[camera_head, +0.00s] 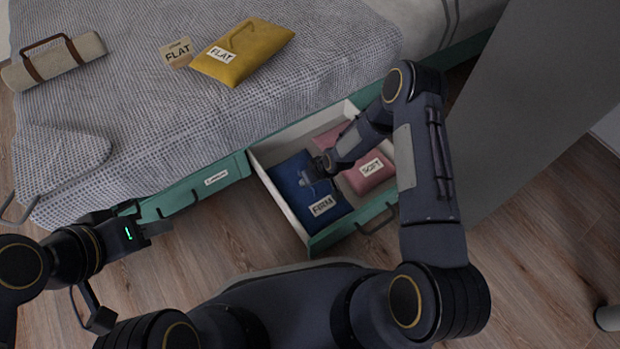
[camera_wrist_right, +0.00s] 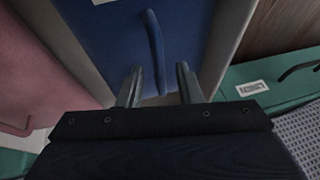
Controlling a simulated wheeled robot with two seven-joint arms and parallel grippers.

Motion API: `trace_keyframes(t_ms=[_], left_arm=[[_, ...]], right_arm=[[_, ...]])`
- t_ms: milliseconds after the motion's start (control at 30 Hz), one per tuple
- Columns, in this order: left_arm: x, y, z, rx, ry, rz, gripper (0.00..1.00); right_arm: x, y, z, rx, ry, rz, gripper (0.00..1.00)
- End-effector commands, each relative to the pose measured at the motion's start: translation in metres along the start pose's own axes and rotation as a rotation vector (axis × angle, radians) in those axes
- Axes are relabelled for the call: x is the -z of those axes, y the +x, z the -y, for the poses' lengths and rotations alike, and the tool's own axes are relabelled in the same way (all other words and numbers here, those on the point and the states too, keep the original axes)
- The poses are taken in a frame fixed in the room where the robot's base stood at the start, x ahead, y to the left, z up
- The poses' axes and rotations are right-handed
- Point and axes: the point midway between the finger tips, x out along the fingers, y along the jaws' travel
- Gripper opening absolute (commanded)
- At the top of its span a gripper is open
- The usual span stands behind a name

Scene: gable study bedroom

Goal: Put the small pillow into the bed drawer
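The bed drawer (camera_head: 281,207) is pulled out. A blue pillow (camera_head: 293,172) labelled FIRM and a pink pillow (camera_head: 340,138) labelled SOFT lie in it side by side. A yellow pillow (camera_head: 249,52) labelled FLAT lies on the bed. My right gripper (camera_wrist_right: 158,90) is over the blue pillow, its two fingers apart with the end of the blue handle (camera_wrist_right: 155,45) showing between them; I cannot tell whether they touch it. My left gripper (camera_head: 150,220) is near the closed drawer front at left; its fingertips are not clear.
A grey cushion (camera_head: 62,160) and a strapped beige roll (camera_head: 52,62) lie on the bed's left side. A closed green drawer (camera_head: 200,188) adjoins the open one. A grey panel (camera_head: 540,90) stands at right.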

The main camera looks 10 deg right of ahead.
Motion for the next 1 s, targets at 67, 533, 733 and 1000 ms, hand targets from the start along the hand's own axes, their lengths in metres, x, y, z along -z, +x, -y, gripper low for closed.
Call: trace_keyframes(t_ms=[67, 533, 733, 1000], left_arm=[[0.003, -0.005, -0.002, 0.000, 0.000, 0.000, 0.36], [0.018, -0.036, -0.017, 0.000, 0.000, 0.000, 0.36], [0.021, -0.041, -0.019, 0.000, 0.000, 0.000, 0.36], [0.021, -0.041, -0.019, 0.000, 0.000, 0.000, 0.36]], right_arm=[[0.002, -0.007, 0.001, 0.000, 0.000, 0.000, 0.32], [0.003, -0.100, 0.001, -0.001, 0.001, -0.001, 0.32], [0.002, -0.120, 0.000, 0.000, 0.000, 0.000, 0.32], [0.008, -0.135, -0.004, -0.011, 0.008, -0.005, 0.32]])
